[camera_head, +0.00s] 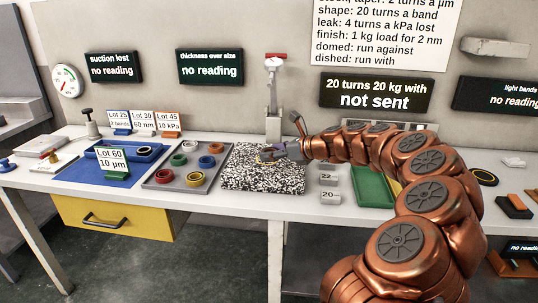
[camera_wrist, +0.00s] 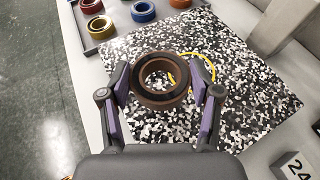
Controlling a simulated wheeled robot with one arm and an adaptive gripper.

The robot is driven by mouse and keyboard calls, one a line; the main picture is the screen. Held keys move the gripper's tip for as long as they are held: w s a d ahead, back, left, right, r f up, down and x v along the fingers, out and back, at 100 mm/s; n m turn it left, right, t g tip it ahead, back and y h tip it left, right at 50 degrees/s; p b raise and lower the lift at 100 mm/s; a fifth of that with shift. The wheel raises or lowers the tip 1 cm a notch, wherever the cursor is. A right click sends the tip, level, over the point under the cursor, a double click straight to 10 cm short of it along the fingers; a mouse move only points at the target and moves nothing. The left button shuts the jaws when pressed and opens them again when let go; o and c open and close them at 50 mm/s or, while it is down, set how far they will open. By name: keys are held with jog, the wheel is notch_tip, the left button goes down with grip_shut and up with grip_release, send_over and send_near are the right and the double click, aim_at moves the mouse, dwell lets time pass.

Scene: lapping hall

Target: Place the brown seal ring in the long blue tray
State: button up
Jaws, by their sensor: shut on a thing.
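My gripper (camera_wrist: 162,72) is shut on the brown seal ring (camera_wrist: 160,101), one finger on each side of it. The ring is held above a black-and-white speckled mat, its hole facing the wrist camera. In the head view my gripper (camera_head: 269,155) is over the speckled mat (camera_head: 262,181), and I cannot make out the ring clearly there. The long blue tray (camera_head: 143,161) lies to the left on a blue mat, with a dark and white ring (camera_head: 144,150) in it. A Lot 60 sign (camera_head: 113,161) hides part of its front.
A grey tray (camera_head: 165,181) of several coloured rings lies between the blue tray and the speckled mat. A yellow loop (camera_wrist: 209,62) lies on the speckled mat beyond the held ring. A stand with a red top (camera_head: 274,95) rises behind the mat. Lot signs (camera_head: 142,122) stand behind the blue tray.

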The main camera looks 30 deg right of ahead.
jog(key=w, duration=0.2)
jog(key=w+d, duration=0.1)
jog(key=w, duration=0.1)
jog(key=w+d, duration=0.1)
jog(key=w, duration=0.1)
jog(key=shift+d+f, duration=0.25)
jog(key=shift+f, duration=0.1)
jog(key=shift+d+f+b, duration=0.1)
jog(key=shift+f+b, duration=0.35)
jog(key=shift+f, duration=1.3)
jog(key=shift+f, duration=0.1)
jog(key=o, duration=1.2)
jog(key=shift+c, duration=0.2)
jog(key=shift+s+d+r, duration=0.15)
jog(key=shift+s+r, duration=0.1)
jog(key=shift+r, duration=0.05)
jog(key=p+v, duration=0.1)
jog(key=v, duration=1)
jog(key=shift+s+r, duration=0.1)
